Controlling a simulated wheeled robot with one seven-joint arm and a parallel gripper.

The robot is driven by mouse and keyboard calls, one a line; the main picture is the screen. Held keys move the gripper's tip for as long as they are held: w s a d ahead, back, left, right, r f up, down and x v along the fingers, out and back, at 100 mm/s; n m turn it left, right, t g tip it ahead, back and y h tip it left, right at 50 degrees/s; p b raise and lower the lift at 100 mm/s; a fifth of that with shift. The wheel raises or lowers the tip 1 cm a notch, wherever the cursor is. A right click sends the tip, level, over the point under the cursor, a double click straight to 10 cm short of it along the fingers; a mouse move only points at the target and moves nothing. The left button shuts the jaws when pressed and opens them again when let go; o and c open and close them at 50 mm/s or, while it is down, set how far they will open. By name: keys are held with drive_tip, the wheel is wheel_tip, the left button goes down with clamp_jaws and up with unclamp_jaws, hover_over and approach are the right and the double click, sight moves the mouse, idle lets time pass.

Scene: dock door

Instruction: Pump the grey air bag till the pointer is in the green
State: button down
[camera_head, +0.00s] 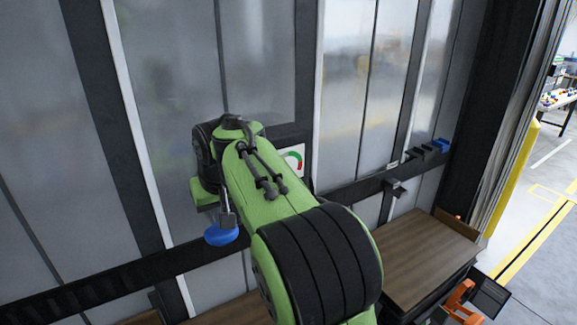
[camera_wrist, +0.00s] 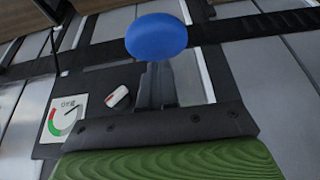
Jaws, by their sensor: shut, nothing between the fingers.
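A blue round pump knob (camera_wrist: 156,37) sits just beyond my gripper's fingertips in the wrist view; it also shows in the head view (camera_head: 221,235). My gripper (camera_wrist: 158,72) is shut and empty, its fingertips at the knob's near edge; I cannot tell if they touch. A white gauge (camera_wrist: 66,118) with a green and red arc is left of the fingers in the wrist view. Its thin dark pointer appears to lie away from the green part. In the head view the gauge (camera_head: 294,159) is partly hidden by my arm. I cannot make out the grey air bag for certain.
A small white and red part (camera_wrist: 118,97) is beside the gauge on the dark panel. A dark rail (camera_head: 345,193) crosses the grey wall panels, with a blue piece (camera_head: 442,145) at its right. A brown wooden-topped box (camera_head: 422,255) stands at lower right.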

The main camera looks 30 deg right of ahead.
sight(222, 235)
drive_tip(key=shift+f+b, duration=2.9)
drive_tip(key=shift+f, duration=0.6)
wheel_tip(222, 235, up, 8)
drive_tip(key=p, duration=0.7)
drive_tip(key=shift+f, duration=0.45)
drive_tip(key=shift+f+b, duration=2.85)
drive_tip(key=shift+f, duration=0.6)
wheel_tip(222, 235, up, 8)
drive_tip(key=p, duration=0.7)
drive_tip(key=shift+f, duration=0.4)
drive_tip(key=shift+f, duration=0.15)
